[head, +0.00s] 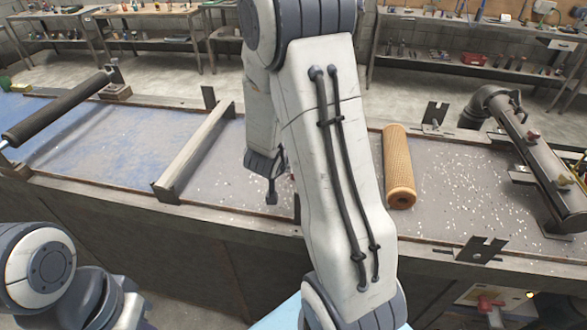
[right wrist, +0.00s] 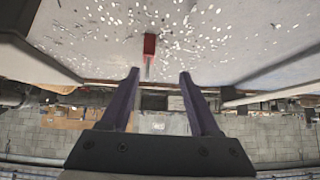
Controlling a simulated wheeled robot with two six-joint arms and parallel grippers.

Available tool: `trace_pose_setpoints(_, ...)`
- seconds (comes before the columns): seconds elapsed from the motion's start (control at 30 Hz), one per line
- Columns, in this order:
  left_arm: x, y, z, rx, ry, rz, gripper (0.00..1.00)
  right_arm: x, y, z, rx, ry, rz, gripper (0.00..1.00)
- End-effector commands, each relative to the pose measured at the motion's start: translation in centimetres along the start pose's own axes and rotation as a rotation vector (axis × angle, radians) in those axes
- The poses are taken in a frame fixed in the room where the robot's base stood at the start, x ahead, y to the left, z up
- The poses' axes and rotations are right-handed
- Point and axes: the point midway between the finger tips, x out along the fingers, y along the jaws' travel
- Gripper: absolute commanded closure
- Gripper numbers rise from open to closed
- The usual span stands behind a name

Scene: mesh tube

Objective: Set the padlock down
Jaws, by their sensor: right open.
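A small red block with a grey part (right wrist: 150,45), probably the padlock, is on the white-flecked bench top in the right wrist view. In the head view my right arm hides most of that spot. My right gripper (right wrist: 160,100) is open. Its two dark fingers are spread with nothing between them, and the red block is beyond their tips, apart from them. In the head view the right gripper (head: 271,192) hangs low over the bench, partly hidden by the arm. My left arm shows at the lower left, but its gripper is out of view.
The long bench (head: 120,150) has a wooden crossbar (head: 195,150) and a black roller (head: 55,108) at left. An orange mesh tube (head: 398,165) lies right of my arm. A dark metal arm-like fixture (head: 540,160) stands at far right.

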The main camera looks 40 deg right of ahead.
Motion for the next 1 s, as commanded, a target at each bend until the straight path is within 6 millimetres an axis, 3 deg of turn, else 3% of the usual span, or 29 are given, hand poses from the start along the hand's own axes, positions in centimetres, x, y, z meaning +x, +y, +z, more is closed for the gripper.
trace_pose_setpoints(0.13,0.3,0.0,0.0,0.0,0.0,0.0,1.0,2.3,1.8,-0.4,0.024,0.02,0.053,0.38)
trace_pose_setpoints(0.8,-0.4,0.0,0.0,0.0,0.0,0.0,1.0,10.1,2.2,-0.7,0.023,0.02,0.047,0.38)
trace_pose_setpoints(1.0,-0.4,0.0,0.0,0.0,0.0,0.0,1.0,11.1,2.1,-0.6,0.021,0.022,0.045,0.38)
